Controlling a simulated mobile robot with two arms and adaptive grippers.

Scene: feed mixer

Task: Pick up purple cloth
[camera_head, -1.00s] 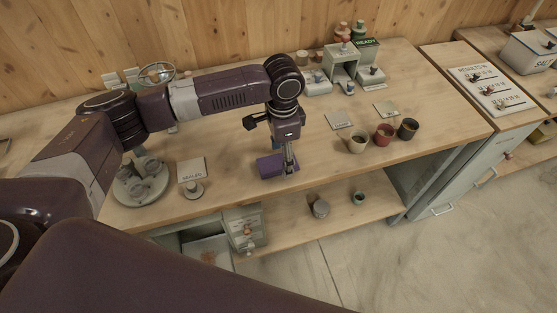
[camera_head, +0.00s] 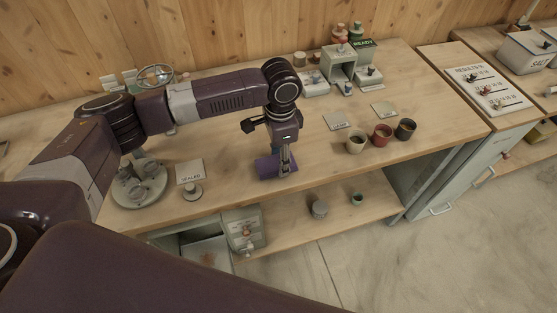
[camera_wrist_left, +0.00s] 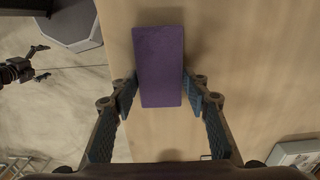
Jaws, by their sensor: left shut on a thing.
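The purple cloth (camera_head: 266,167) is a flat rectangular piece near the front edge of the wooden bench. My left gripper (camera_head: 286,168) points down at its right part and is shut on it. In the left wrist view the cloth (camera_wrist_left: 160,62) lies between the two fingertips of the gripper (camera_wrist_left: 160,93), with the fingers at its long sides. I cannot tell whether the cloth is clear of the bench top.
A round grey tray with cups (camera_head: 139,181) and a "sealed" card (camera_head: 190,171) stand left of the cloth. Several cups, including a red one (camera_head: 381,134), stand to the right. The bench top (camera_head: 330,160) between is clear. A lower shelf (camera_head: 285,215) holds two small pots.

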